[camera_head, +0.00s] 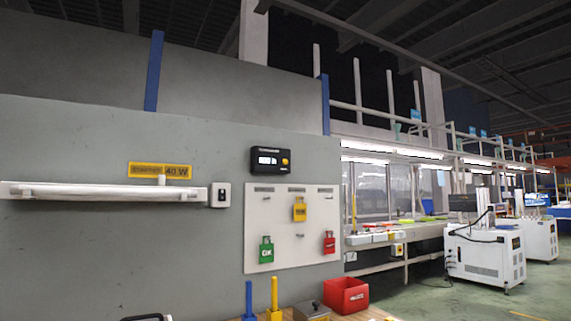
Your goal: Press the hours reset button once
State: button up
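A black hours counter box (270,161) is mounted on the grey wall panel, a little left of the picture's middle. It has a small lit white display (267,161) whose digits are too small to read surely. Nothing covers the box or the button. My gripper cannot be made out in this view. A dark curved piece shows at the bottom edge, left of the middle, and I cannot tell what it is.
Below the counter, a white board (290,257) holds yellow (299,211), green (266,251) and red (329,243) padlock-shaped tags. A lamp tube (105,192) and wall switch (220,195) are to the left. A red bin (346,296) stands on the bench below.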

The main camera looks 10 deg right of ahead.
grip_shut()
dwell(1.5)
